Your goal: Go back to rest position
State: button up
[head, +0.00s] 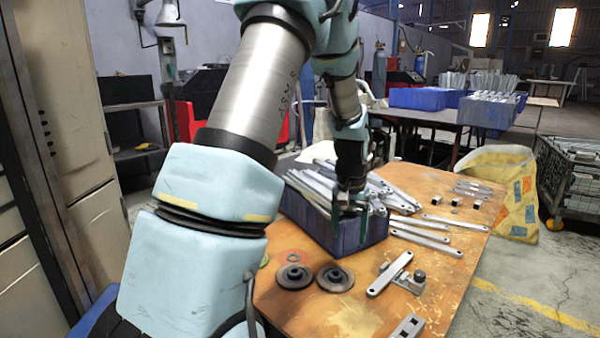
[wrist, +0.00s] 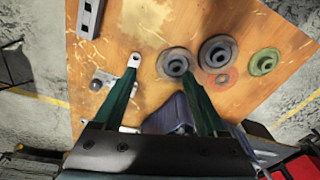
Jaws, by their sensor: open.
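My gripper (head: 350,211) hangs over the dark blue bin (head: 338,238) on the wooden table (head: 440,290), its fingers pointing down. In the wrist view my gripper (wrist: 165,100) has its two green fingers spread wide apart, with nothing held between them. The bin holds several galvanized brackets (head: 311,190), partly hidden behind my arm. In the wrist view part of the bin (wrist: 170,118) shows between and below the fingers. From the head view I cannot tell the exact height of the fingertips over the bin.
Black round discs (head: 333,278) and a metal bracket on a small fixture (head: 390,274) lie in front of the bin. Several loose brackets (head: 425,237) lie to its right. A yellow sack (head: 505,190) and a wire crate (head: 570,180) stand right of the table.

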jog(key=s+a+r+n+t, duration=0.1)
jog(key=s+a+r+n, duration=0.15)
jog(key=s+a, duration=0.6)
jog(key=s+a+r+n, duration=0.25)
jog(key=s+a, duration=0.35)
jog(key=a, duration=0.5)
notch_tip(320, 180, up, 18)
jog(key=p, duration=1.8)
jog(key=shift+w+d+m, duration=0.2)
jog(key=shift+d+m, duration=0.1)
jog(key=shift+m, duration=0.1)
